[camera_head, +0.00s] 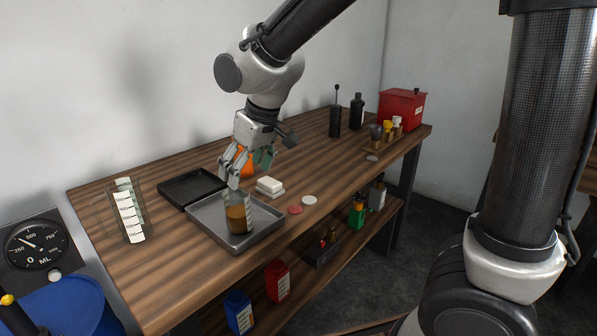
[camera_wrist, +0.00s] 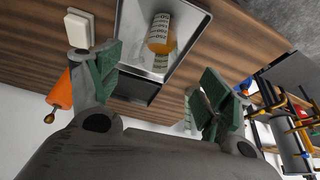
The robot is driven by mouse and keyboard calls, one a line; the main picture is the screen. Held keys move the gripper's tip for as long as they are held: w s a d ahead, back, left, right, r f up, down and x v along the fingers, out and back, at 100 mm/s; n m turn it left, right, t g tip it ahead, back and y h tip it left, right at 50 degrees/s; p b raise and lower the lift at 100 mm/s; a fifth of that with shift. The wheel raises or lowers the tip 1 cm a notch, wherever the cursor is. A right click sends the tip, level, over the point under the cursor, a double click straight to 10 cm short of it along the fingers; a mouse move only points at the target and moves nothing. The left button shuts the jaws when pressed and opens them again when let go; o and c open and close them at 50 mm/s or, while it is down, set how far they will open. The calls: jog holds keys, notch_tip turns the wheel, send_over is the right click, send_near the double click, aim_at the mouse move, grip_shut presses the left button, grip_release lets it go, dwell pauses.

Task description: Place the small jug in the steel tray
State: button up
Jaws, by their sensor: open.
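The small jug (camera_head: 238,217), clear with amber-brown liquid and a pale scale strip, stands upright inside the steel tray (camera_head: 264,218) near the table's front edge. In the wrist view the jug (camera_wrist: 160,38) lies inside the tray's rim (camera_wrist: 196,48). My gripper (camera_head: 231,176) is above and just behind the jug, fingers pointing down. In the wrist view its green-padded fingers (camera_wrist: 158,88) are wide apart with nothing between them, and the jug is beyond the tips. The gripper overlaps the jug's top in the head view, so contact there is hard to judge.
A black tray (camera_head: 190,187) lies behind the steel tray. A taller scaled jug (camera_head: 130,212) stands left. An orange item (camera_head: 244,161) is behind my gripper; a white block (camera_head: 270,185) and two discs lie right. Bottles and a red box (camera_head: 402,107) fill the far end.

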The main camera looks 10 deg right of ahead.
jog(key=s+d+r+m+h, duration=0.1)
jog(key=s+d+r+m, duration=0.1)
jog(key=d, duration=0.6)
jog(key=s+d+r+m, duration=0.1)
jog(key=s+d+r, duration=0.1)
jog(key=d, duration=0.6)
jog(key=s+d+m+h, duration=0.2)
jog(key=s+d+m, duration=0.3)
jog(key=s+d, duration=1)
jog(key=shift+d+r+t, duration=0.3)
jog(key=shift+d, duration=0.15)
